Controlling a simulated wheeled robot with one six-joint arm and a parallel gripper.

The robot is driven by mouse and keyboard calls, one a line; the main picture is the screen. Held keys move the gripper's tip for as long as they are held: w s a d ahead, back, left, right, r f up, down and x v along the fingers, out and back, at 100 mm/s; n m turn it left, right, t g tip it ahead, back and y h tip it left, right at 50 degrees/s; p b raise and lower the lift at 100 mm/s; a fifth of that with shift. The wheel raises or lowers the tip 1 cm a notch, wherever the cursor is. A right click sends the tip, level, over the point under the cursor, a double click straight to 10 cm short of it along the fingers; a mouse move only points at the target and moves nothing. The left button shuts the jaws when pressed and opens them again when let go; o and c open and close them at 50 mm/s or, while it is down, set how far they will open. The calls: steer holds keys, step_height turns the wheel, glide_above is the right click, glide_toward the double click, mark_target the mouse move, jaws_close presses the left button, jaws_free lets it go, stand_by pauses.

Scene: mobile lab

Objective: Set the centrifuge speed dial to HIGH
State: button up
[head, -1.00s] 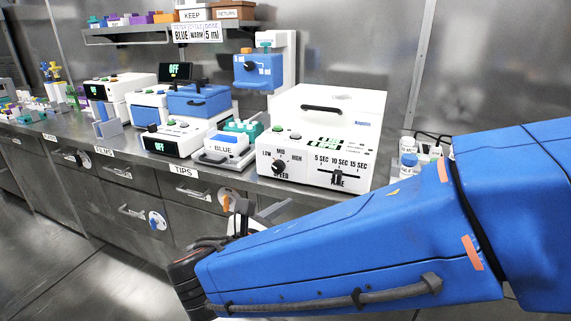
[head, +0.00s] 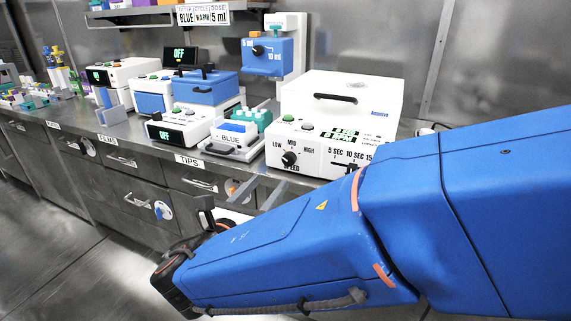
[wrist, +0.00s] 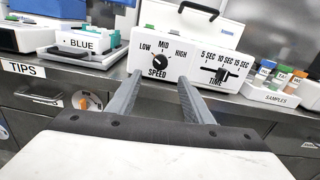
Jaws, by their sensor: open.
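The white centrifuge (head: 340,95) stands on the bench with its lid shut. Its black speed dial (head: 289,158) is on the front, under the marks LOW, MID and HIGH. In the wrist view the speed dial (wrist: 160,60) has a pale pointer line that seems to lean up-left towards LOW, though it is small. My gripper (wrist: 160,77) is open and empty. Its two grey fingers reach towards the front panel, one on each side of the dial in the picture, and look apart from it. In the head view my arm hides the panel's lower right.
A TIME slider (wrist: 220,74) sits right of the dial. A samples rack (wrist: 272,92) with bottles stands at the right. A rack marked BLUE (head: 232,138) is left of the centrifuge. Drawer handles (head: 198,185) stick out below the bench edge.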

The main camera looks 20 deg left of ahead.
mark_target(287, 161)
steer(key=w, duration=0.7)
steer(key=w+d, duration=0.1)
steer(key=w, duration=0.3)
steer(key=c, duration=1.1)
